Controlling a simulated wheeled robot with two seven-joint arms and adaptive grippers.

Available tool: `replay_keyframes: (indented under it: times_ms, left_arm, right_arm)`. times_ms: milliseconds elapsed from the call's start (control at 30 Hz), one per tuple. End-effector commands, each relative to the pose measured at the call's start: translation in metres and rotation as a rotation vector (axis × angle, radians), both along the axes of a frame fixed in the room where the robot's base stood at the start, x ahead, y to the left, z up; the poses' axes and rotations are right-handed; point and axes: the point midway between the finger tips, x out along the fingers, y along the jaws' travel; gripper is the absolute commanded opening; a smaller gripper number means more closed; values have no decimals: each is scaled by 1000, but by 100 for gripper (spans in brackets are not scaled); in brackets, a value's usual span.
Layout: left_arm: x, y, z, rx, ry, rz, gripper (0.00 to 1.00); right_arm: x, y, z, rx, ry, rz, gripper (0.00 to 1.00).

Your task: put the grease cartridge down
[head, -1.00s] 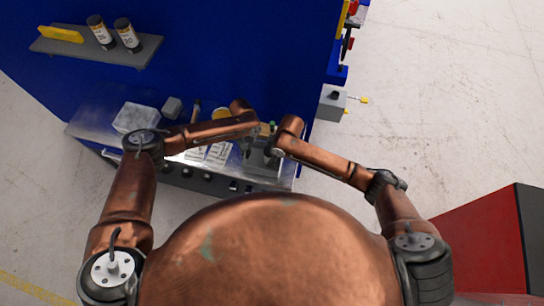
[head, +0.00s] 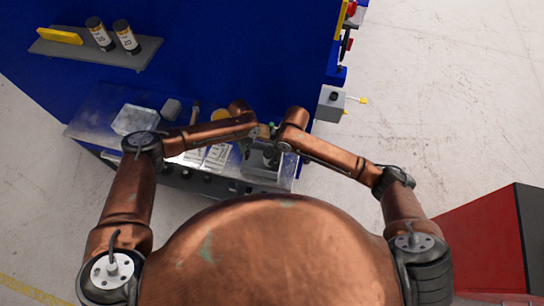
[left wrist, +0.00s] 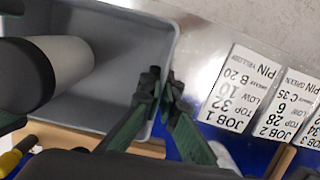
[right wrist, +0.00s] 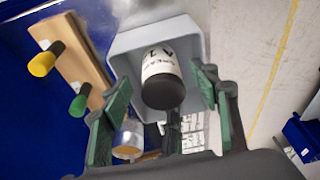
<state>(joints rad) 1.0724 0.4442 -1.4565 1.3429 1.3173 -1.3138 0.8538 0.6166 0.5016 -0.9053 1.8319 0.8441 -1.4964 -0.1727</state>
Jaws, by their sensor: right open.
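The grease cartridge (right wrist: 161,78), with a white lettered label and a dark end, is in or over a grey bin (right wrist: 192,35). In the left wrist view the cartridge (left wrist: 62,68) is at the left, over the same bin (left wrist: 118,22). My right gripper (right wrist: 160,98) is open, its green-padded fingers on either side of the cartridge's near end with gaps visible. My left gripper (left wrist: 160,82) has its fingertips together beside the bin wall, with nothing visible between them. In the head view the bin (head: 262,158) is partly covered by my arms.
A wooden rack (right wrist: 78,62) with yellow and green pins stands beside the bin. Job cards (left wrist: 245,88) lie on the metal bench. Two other cartridges (head: 98,33) (head: 126,37) stand on the shelf. A clear box (head: 135,119) is at the bench's left.

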Motion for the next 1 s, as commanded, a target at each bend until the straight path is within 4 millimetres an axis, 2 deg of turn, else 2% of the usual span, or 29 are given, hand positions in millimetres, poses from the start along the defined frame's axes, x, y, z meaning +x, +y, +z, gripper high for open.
replay_keyframes:
  times_ms: [100,333,700,1000]
  left_arm:
    - [0,0,0,0,-1,0,0]
    - [0,0,0,-1,-1,0,0]
    - [0,0,0,-1,-1,0,0]
    - [0,0,0,0,0,0,22]
  right_arm:
    - [-1,-6,25,1,-4,0,56]
    - [-3,-14,55,0,-1,0,56]
    - [-4,-15,61,-1,0,0,56]
    - [-4,-15,61,-1,0,0,56]
